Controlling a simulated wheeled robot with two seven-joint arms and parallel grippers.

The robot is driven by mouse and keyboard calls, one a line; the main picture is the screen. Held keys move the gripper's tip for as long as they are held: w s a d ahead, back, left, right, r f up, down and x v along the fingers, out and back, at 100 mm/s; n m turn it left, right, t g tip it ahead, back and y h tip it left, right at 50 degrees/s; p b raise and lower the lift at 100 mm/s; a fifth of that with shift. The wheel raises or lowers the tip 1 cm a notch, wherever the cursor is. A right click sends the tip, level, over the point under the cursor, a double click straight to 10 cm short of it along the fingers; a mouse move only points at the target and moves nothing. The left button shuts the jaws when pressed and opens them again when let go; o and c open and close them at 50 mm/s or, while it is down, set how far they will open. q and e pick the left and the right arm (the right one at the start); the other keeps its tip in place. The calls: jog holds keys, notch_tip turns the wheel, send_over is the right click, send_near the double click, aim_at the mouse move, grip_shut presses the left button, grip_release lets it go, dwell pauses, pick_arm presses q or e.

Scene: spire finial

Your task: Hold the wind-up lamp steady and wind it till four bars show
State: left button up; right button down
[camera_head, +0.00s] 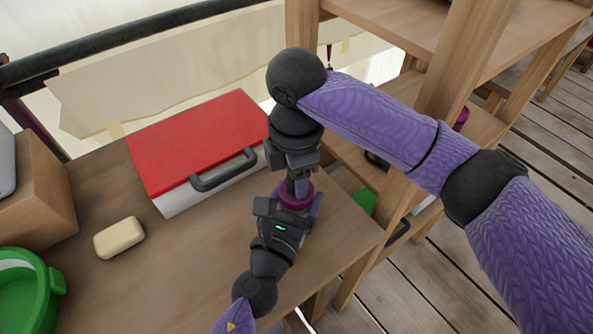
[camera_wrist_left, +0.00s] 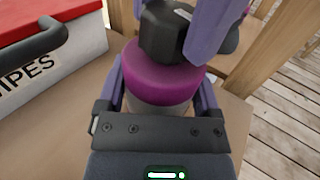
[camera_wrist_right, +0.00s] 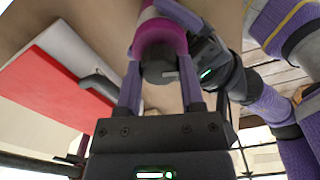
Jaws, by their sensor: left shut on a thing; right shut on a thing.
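The wind-up lamp shows a magenta band (camera_head: 297,197) in the head view, mostly covered by my grippers. In the left wrist view it has a magenta top (camera_wrist_left: 160,82), a pale grey lower body (camera_wrist_left: 158,108) and a black knob (camera_wrist_left: 164,36). My left gripper (camera_wrist_left: 160,95) is shut around the body from the near side. My right gripper (camera_wrist_right: 159,72) comes from above, its fingers shut on the black knob, which also shows in the right wrist view (camera_wrist_right: 157,66). The lamp looks upright on the bench. No charge bars are visible on it.
A white wipes box with a red lid (camera_head: 198,140) and dark handle stands close left of the lamp. A cream block (camera_head: 119,238) and a green container (camera_head: 28,290) lie further left. A wooden shelf post (camera_head: 440,90) stands at right, near my right arm.

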jog(key=m, duration=0.6)
jog(key=shift+m, duration=0.3)
dwell(0.4)
jog(key=shift+c, duration=1)
grip_release()
